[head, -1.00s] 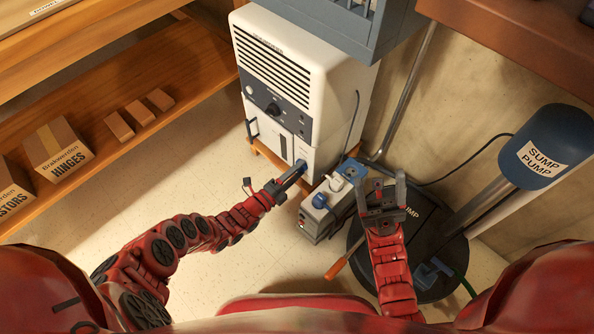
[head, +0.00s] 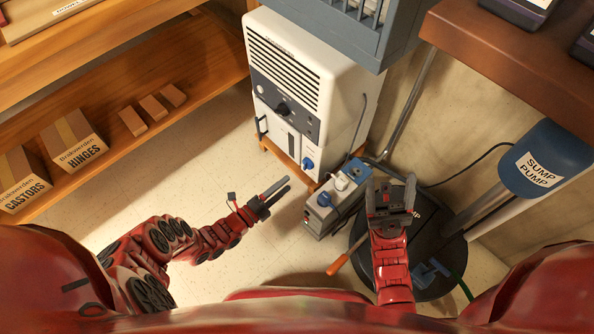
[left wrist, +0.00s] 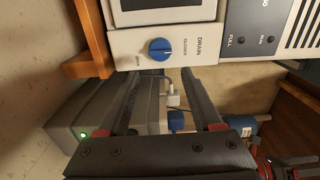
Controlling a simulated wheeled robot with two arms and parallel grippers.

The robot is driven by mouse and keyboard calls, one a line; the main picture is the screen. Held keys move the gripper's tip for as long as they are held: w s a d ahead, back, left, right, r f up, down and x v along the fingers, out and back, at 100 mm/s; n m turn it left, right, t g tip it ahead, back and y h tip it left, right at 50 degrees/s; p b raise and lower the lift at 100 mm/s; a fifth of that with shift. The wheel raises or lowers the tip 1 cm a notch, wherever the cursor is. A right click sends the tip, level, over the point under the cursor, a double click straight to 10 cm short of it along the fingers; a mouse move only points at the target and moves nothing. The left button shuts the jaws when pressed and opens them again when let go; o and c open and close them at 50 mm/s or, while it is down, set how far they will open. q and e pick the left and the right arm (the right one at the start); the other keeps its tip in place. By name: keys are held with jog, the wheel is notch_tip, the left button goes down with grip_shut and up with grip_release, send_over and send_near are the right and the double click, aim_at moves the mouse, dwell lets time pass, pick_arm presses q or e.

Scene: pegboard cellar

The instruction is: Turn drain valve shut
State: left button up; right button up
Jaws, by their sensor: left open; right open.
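The drain valve is a round blue knob (head: 308,163) low on the front of the white dehumidifier-like machine (head: 300,70). In the left wrist view the knob (left wrist: 160,49) sits on a pale panel marked DRAIN and CLOSED; a thin pale line crosses it, and its exact setting is hard to read. My left gripper (head: 283,186) is open and empty, in front of the knob and apart from it. Its fingers (left wrist: 160,78) also show in the left wrist view, short of the knob. My right gripper (head: 391,185) is open and empty above the dark sump cover (head: 440,255).
A blue sump pump (head: 545,160) is at the right. Wooden shelves with cartons (head: 75,145) line the left. The floor left of my left gripper is clear.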

pick_arm(q)
jog(key=p+v, duration=0.1)
jog(key=v, duration=0.7)
jog(key=shift+a+r, duration=0.1)
